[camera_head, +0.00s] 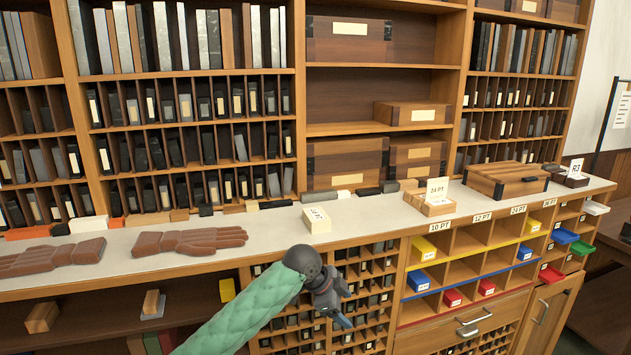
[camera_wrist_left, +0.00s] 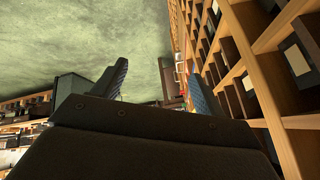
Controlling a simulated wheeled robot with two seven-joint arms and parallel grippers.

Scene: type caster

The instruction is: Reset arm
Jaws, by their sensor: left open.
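My left arm, in a green quilted sleeve (camera_head: 245,315), comes in from the bottom of the head view. My left gripper (camera_head: 338,306) is in front of the small pigeonhole compartments below the counter. In the left wrist view the two fingers of the gripper (camera_wrist_left: 155,88) stand wide apart with nothing between them, so it is open and empty. The wooden compartments (camera_wrist_left: 262,45) pass close along its right side there. My right arm and gripper are not in view.
The counter (camera_head: 365,222) holds brown gloves (camera_head: 190,241), a small white block (camera_head: 317,220), a card holder (camera_head: 430,204) and a wooden box (camera_head: 506,180). Colour-edged compartments (camera_head: 470,241) with small coloured boxes are at the right. A drawer handle (camera_head: 474,316) sticks out below them.

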